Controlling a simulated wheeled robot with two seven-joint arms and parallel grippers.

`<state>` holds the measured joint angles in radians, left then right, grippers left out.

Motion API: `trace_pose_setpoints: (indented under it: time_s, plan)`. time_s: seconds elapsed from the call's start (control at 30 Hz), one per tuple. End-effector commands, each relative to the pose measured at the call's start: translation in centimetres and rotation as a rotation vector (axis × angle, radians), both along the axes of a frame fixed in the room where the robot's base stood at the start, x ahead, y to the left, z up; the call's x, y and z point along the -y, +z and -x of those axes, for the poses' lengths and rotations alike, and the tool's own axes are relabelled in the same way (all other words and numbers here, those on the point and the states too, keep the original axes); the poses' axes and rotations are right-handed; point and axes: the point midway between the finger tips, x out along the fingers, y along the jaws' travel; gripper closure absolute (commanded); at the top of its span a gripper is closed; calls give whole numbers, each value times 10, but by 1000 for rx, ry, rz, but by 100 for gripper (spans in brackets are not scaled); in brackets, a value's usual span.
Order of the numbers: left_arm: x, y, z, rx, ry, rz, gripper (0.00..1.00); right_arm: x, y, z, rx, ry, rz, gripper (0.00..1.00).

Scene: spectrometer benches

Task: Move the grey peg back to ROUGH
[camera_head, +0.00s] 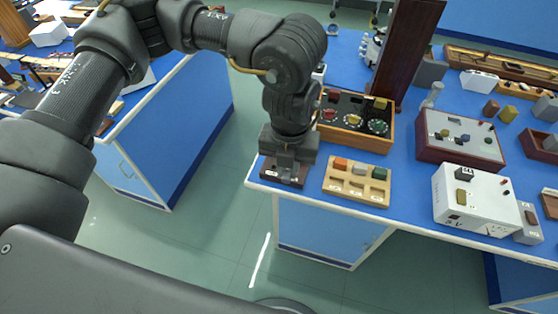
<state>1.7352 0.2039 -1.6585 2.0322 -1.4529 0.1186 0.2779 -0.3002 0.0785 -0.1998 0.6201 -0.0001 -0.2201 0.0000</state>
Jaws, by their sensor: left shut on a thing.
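My left gripper (286,174) points down at the bench's near left corner, over a small dark brown board (268,173). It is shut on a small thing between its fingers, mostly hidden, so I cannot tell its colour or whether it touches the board. Just right of it lies a light wooden board (341,190) with an orange block (340,164), a grey block (360,169) and a green block (379,173) along its back row. Labels are too small to read, so I cannot tell which place is ROUGH. My right gripper is not in view.
Behind the wooden board stands a wooden tray (354,139) with coloured round pieces. A white box (470,203) and a dark red-sided box (455,153) stand to the right. A tall brown post (408,45) rises behind. The bench edge is close to my gripper.

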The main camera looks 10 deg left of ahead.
Motion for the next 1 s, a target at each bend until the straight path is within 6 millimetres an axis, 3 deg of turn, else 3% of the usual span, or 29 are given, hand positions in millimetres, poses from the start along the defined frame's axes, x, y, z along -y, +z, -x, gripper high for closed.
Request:
trace_pose_setpoints:
  time_s: [0.17,0.6,0.8,1.0]
  plan:
    - [-31,0,-11,6,483,-4,100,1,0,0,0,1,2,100]
    - [-116,-3,-26,13,1978,2,100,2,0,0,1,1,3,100]
    - [-139,-4,-26,8,2421,3,100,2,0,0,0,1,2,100]
    - [-148,-4,-26,5,2606,3,100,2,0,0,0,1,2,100]
